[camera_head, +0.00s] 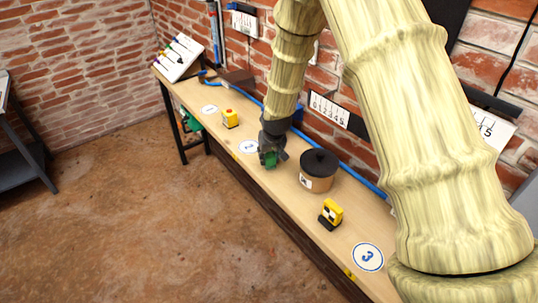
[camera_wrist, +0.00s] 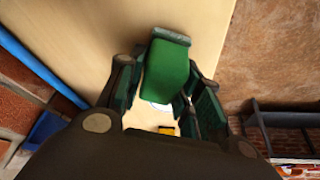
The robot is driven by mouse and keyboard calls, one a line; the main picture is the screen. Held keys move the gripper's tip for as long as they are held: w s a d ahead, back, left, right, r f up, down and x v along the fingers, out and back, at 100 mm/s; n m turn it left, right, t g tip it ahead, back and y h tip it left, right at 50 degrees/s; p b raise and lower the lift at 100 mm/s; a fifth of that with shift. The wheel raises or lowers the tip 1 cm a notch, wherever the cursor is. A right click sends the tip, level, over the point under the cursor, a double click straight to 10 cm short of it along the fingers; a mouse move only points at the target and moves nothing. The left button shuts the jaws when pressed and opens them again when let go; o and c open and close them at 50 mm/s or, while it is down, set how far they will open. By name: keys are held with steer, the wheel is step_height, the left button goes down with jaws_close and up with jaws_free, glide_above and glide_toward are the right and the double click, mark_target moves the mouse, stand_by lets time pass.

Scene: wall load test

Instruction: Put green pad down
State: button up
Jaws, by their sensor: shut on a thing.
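The green pad (camera_head: 270,160) is between the fingers of my gripper (camera_head: 271,152), over the wooden bench (camera_head: 292,203). In the wrist view the green pad (camera_wrist: 166,73) is a green block with a darker grey-green end, with a finger of my gripper (camera_wrist: 165,88) on each side. My gripper is shut on it. A white round marker (camera_head: 249,146) lies on the bench just left of the gripper. I cannot tell whether the pad touches the bench top.
A tan pot with a black lid (camera_head: 318,170) stands right of the gripper. A yellow device (camera_head: 331,213) and a marker with a 3 (camera_head: 368,256) are nearer. A yellow block (camera_head: 230,118) stands farther left. A blue hose (camera_head: 345,164) runs along the brick wall.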

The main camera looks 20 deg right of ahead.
steer(key=shift+f, duration=0.4)
steer(key=shift+f, duration=0.2)
steer(key=o, duration=1.1)
steer(key=shift+r, duration=0.1)
steer(key=shift+b+v, duration=1.25)
steer(key=shift+v, duration=4.9)
